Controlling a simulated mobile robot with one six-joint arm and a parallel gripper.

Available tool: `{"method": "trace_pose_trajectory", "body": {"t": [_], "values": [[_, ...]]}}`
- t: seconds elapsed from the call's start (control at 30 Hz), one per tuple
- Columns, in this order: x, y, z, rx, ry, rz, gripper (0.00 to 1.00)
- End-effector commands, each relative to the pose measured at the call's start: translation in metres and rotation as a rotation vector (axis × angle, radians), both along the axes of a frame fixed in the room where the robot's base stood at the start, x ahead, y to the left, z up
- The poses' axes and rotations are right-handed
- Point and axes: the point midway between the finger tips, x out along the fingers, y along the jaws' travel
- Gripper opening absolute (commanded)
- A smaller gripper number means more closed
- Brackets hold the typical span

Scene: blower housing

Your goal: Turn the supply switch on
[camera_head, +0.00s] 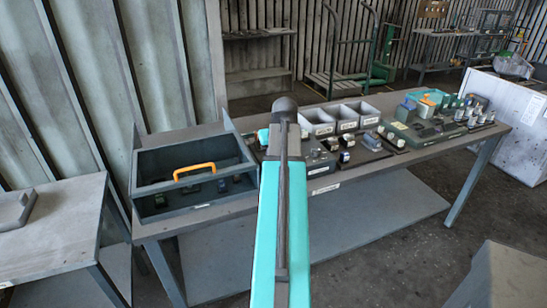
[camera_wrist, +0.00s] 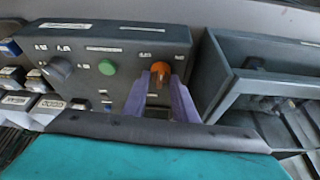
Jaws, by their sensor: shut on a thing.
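A dark control box (camera_wrist: 125,35) stands in the wrist view, with a black rotary knob (camera_wrist: 60,67), a green round button (camera_wrist: 107,67) and an orange knob (camera_wrist: 161,68) on its front. Small white labels sit by them, too small to read, so I cannot tell by name which is the supply switch. My gripper (camera_wrist: 160,77) has its two purple fingers at either side of the orange knob and is shut on it. In the head view the box (camera_head: 318,160) is partly hidden behind my arm, and the gripper's fingers are hidden.
A dark open-fronted case (camera_head: 160,185) with an orange handle (camera_head: 194,170) stands left of the box, close to it in the wrist view. Grey bins (camera_head: 318,121) and several small parts crowd the bench (camera_head: 350,180) to the right. A lower table (camera_head: 60,225) stands at left.

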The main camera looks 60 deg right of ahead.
Motion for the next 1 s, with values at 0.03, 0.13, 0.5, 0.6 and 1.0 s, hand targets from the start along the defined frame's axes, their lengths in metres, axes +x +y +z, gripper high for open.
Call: {"method": "trace_pose_trajectory", "body": {"t": [0.03, 0.13, 0.5, 0.6, 1.0], "values": [[0.0009, 0.0032, 0.0001, 0.004, 0.002, -0.034, 0.03], [0.0015, 0.0036, 0.0002, 0.004, 0.002, -0.112, 0.03], [0.0042, 0.0043, 0.0000, 0.004, 0.001, -0.403, 0.03], [0.0050, 0.0044, -0.0002, 0.005, 0.001, -0.477, 0.03], [0.0063, 0.0049, -0.0011, 0.007, 0.001, -0.684, 0.03]]}}
